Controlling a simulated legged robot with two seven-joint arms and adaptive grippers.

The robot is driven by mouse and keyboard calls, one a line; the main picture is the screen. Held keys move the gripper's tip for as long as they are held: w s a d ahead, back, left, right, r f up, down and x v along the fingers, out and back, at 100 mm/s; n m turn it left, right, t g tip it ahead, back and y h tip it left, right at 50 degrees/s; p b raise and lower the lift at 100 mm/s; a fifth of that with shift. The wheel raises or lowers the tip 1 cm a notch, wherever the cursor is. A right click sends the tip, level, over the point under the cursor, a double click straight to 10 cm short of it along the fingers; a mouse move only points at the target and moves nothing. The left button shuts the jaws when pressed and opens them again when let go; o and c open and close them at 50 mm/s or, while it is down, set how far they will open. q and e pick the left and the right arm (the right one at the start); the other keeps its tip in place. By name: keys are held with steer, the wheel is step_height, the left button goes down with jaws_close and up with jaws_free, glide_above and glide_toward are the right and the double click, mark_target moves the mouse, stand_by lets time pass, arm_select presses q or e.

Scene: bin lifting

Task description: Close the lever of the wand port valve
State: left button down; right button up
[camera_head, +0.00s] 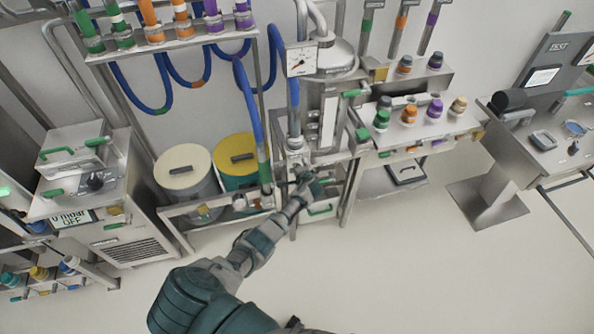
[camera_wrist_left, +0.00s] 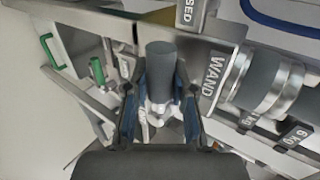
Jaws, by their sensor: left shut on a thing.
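My left gripper (camera_head: 304,183) reaches the steel unit with the dial gauge in the head view. In the left wrist view its two blue-lined fingers (camera_wrist_left: 160,100) are shut on a dark grey cylindrical grip (camera_wrist_left: 161,62) with a pale metal lower end. This grip appears to be the valve lever. A plate marked WAND (camera_wrist_left: 213,85) is just to its right, next to a thick grey hose end (camera_wrist_left: 255,80) with metal bands. A label ending in "SED" (camera_wrist_left: 190,12) is above. The valve body is mostly hidden by the gripper. My right gripper is not in view.
A blue hose (camera_head: 249,110) hangs close by. A port bench (camera_head: 425,120) is on the right. The floor in front is clear.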

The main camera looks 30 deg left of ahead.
arm_select(q)
steer(key=shift+w+d+r, duration=0.1)
steer(key=shift+w+r, duration=0.15)
steer(key=shift+w, duration=0.05)
steer(key=c, duration=1.2)
jaws_free()
steer(key=shift+o, duration=1.3)
steer(key=shift+f, duration=0.3)
steer(key=shift+s+d+r, duration=0.25)
steer(key=shift+s, duration=0.05)
steer(key=v, duration=1.1)
steer(key=shift+w, duration=0.15)
